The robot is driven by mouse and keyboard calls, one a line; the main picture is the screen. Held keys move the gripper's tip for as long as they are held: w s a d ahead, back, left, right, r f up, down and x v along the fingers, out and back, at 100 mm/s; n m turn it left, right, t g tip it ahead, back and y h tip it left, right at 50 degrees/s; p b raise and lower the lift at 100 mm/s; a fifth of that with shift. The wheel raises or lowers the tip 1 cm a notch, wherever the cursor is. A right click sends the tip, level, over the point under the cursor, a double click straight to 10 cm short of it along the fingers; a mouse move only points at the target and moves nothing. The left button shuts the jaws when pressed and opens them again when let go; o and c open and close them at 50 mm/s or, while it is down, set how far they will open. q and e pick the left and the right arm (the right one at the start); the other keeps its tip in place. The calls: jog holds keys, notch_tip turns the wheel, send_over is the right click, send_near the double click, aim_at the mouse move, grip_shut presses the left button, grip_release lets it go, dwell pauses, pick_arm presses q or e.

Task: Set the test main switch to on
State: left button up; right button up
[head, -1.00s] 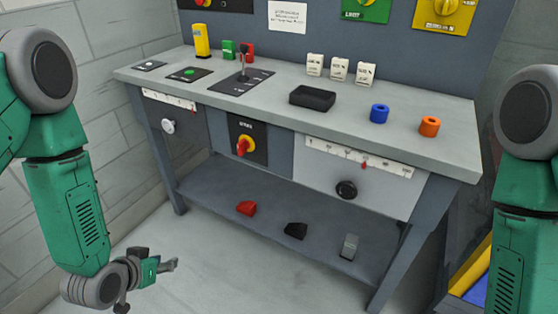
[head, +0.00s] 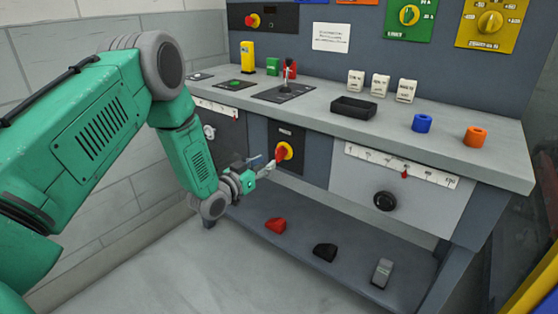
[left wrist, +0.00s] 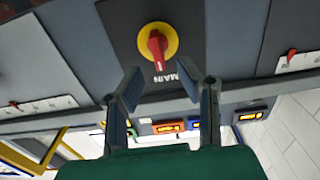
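The main switch (head: 285,151) is a red rotary handle on a yellow disc, on a black plate on the bench front. In the left wrist view the switch (left wrist: 157,44) has the word MAIN beside it, and its red handle points down toward my fingers. My left gripper (head: 264,167) is just left of and below the switch in the head view. In the left wrist view my left gripper (left wrist: 161,82) is open, with nothing between its fingers. The handle tip is just beyond the fingertips and appears not to touch them. My right gripper is not in view.
A black knob (head: 385,201) is right of the switch. Another red-yellow switch (head: 252,20) is on the back panel. The lower shelf holds small blocks.

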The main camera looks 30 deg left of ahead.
aim_at(276, 156)
pick_arm(q)
jog(key=w, duration=0.3)
jog(key=w+b, duration=0.1)
jog(key=shift+w+d, duration=0.4)
jog(key=shift+w, duration=0.6)
jog(key=shift+w+a, duration=0.1)
jog(key=shift+w, duration=0.05)
jog(key=shift+c, duration=0.4)
grip_shut()
